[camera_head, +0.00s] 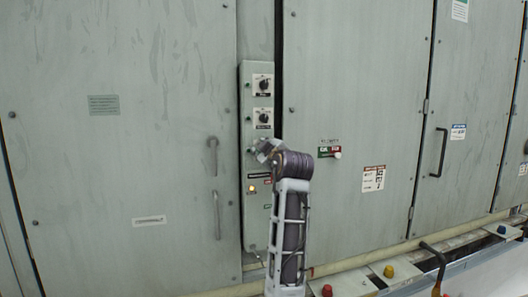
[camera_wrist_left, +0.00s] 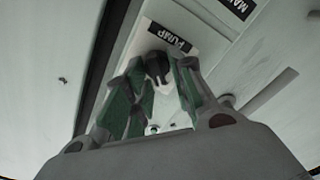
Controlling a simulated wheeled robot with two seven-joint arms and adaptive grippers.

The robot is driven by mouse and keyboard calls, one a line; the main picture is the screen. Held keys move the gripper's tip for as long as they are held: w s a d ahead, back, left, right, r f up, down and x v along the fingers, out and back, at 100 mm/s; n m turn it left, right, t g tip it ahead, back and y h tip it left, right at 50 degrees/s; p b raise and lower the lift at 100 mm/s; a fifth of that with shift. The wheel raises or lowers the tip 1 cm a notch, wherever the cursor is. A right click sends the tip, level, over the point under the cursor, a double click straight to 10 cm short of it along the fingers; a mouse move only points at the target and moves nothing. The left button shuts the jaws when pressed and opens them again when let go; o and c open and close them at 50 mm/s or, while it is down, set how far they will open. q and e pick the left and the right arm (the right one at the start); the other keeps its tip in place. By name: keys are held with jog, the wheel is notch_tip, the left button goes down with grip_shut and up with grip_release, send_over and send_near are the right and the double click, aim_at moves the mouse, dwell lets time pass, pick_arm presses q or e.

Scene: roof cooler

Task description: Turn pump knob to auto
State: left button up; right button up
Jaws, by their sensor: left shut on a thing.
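The pump knob (camera_wrist_left: 157,67) is a dark knob in the left wrist view, beside a black label reading PUMP on a white plate. My left gripper (camera_wrist_left: 160,72) has its green-padded fingers on both sides of the knob and is shut on it. In the head view my left gripper (camera_head: 266,149) is at the narrow control panel (camera_head: 256,218), below two other knobs. There the gripper hides the pump knob. I cannot tell which position the knob points to. My right gripper is not in view.
An upper knob (camera_head: 263,85) and a second knob (camera_head: 264,117) sit on the panel above my gripper. A lit amber lamp (camera_head: 252,188) is below it. Large grey cabinet doors flank the panel. A door handle (camera_head: 214,157) is to its left. A pipe (camera_head: 370,259) runs along the bottom.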

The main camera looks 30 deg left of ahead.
pick_arm(q)
jog(key=o, duration=0.8)
jog(key=shift+v, duration=3.8)
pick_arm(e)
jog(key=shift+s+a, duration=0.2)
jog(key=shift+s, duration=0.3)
pick_arm(q)
jog(key=shift+m, duration=0.3)
